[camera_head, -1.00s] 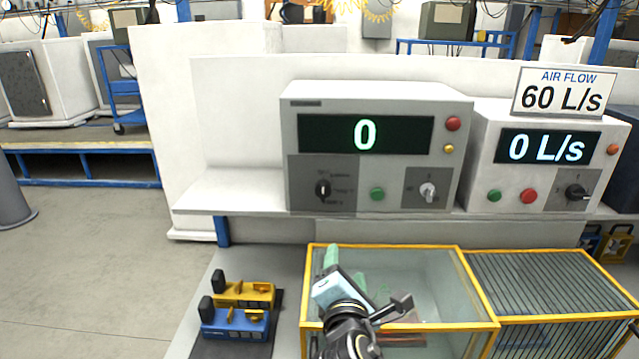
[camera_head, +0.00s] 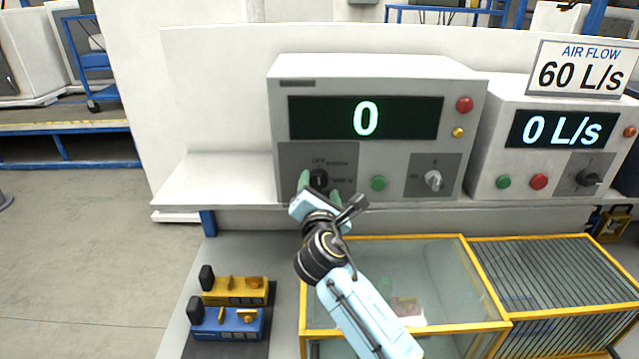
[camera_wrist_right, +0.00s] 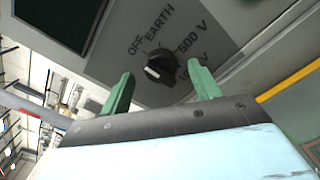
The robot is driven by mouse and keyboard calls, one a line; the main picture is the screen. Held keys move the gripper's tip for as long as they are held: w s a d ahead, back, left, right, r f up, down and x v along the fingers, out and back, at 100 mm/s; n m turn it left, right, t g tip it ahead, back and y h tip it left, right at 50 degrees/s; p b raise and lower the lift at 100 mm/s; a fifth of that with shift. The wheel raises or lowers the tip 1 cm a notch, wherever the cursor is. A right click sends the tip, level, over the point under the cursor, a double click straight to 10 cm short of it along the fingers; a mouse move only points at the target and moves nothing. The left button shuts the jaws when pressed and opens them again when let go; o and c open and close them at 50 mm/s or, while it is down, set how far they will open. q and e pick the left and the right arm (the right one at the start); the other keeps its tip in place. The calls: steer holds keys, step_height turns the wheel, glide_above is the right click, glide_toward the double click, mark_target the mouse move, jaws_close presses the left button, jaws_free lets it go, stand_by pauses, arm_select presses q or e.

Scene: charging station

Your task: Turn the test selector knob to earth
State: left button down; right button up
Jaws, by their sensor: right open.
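The black test selector knob (camera_head: 319,179) is on the grey panel at the lower left of the meter (camera_head: 375,72) whose display reads 0. In the right wrist view the knob (camera_wrist_right: 160,66) has a white mark on its lower left side. The labels OFF, EARTH, 500 V and a partly hidden one surround it. I cannot tell for sure which label it points to. My right gripper (camera_head: 319,188) is in front of the knob. Its green fingers (camera_wrist_right: 162,88) are open, one on each side of the knob in the picture, with no visible grip. My left gripper is not in view.
A green button (camera_head: 378,183) and a silver knob (camera_head: 433,181) sit right of the selector. The air flow unit (camera_head: 550,145) stands further right. Below are a yellow-framed glass box (camera_head: 400,240) and yellow and blue devices (camera_head: 226,322). The shelf (camera_head: 225,185) left of the meter is clear.

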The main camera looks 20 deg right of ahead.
steer(key=shift+w+d, duration=0.1)
steer(key=shift+w, duration=0.45)
steer(key=shift+w+d, duration=0.15)
steer(key=shift+w, duration=0.3)
steer(key=c, duration=1)
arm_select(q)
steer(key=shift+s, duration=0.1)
arm_select(e)
steer(key=m+b, duration=0.1)
steer(key=m, duration=0.3)
steer(key=shift+f, duration=0.15)
arm_select(q)
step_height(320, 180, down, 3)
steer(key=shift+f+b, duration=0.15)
steer(key=shift+b, duration=1)
arm_select(e)
steer(key=m, duration=0.5)
steer(key=shift+m, duration=0.3)
